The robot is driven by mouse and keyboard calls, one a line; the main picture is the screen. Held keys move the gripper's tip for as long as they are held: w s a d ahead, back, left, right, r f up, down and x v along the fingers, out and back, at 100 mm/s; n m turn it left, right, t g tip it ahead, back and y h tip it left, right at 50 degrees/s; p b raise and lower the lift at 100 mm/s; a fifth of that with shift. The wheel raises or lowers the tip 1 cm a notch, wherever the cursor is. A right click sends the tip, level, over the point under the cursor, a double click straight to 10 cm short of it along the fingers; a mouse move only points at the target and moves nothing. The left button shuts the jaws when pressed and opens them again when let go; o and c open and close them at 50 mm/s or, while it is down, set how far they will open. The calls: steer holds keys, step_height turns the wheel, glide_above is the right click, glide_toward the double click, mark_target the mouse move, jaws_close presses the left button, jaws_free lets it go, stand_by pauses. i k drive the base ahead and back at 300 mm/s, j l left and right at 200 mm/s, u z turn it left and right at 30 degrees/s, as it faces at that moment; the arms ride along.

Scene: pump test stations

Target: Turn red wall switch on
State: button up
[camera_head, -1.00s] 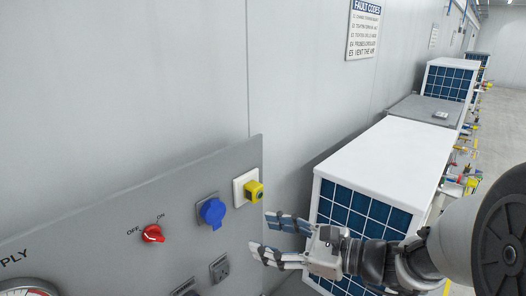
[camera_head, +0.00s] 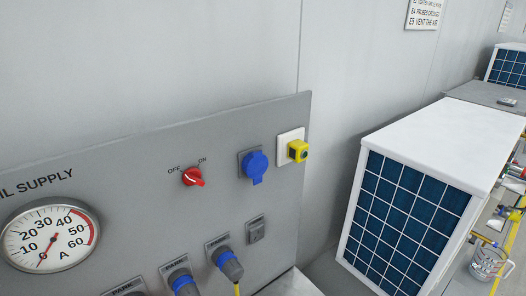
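The red rotary switch (camera_head: 193,177) is on the grey wall panel (camera_head: 120,190), left of the middle of the head camera view. The label OFF is at its upper left and ON at its upper right. Its red handle sticks out to the lower right in the picture, with a pale mark on it. I cannot tell for sure which label it is set to. My gripper is out of view, and nothing covers the switch.
A gauge (camera_head: 50,236) is left of the switch. A blue socket (camera_head: 254,165) and a yellow plug on a white plate (camera_head: 297,148) are to its right. Plugs with cables (camera_head: 231,265) are below. A white unit with a blue grid front (camera_head: 410,200) stands right of the panel.

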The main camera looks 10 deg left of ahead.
mark_target(192, 176)
steer(key=u, duration=1.25)
